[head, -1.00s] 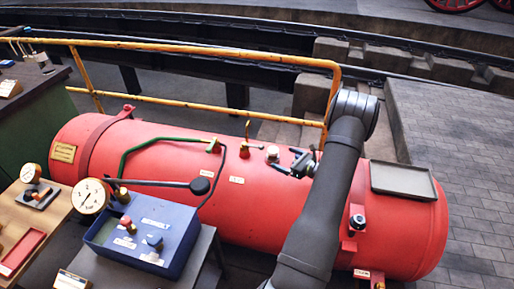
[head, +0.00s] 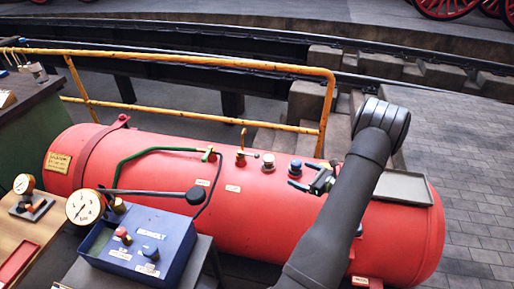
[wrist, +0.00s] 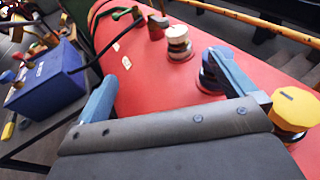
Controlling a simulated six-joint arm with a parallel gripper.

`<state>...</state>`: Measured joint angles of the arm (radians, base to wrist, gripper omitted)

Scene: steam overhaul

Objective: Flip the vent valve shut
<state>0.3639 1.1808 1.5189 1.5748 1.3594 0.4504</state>
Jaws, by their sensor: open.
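The likely vent valve (head: 240,158) is a small red-based fitting with a thin brass lever standing roughly upright, on top of the red boiler (head: 255,210). Its label (head: 233,188) is too small to read. My gripper (head: 309,177) is open and empty, over the boiler to the right of the valve, past the cream-capped and blue-capped fittings. In the wrist view its two blue fingers (wrist: 165,72) are spread wide, apart from the valve.
A cream-capped fitting (head: 268,161) and a blue-capped fitting (head: 295,167) stand between valve and gripper. A yellow-capped fitting (wrist: 297,107) is close beside the right finger. A green pipe (head: 160,151) runs left of the valve. A yellow railing (head: 200,58) stands behind.

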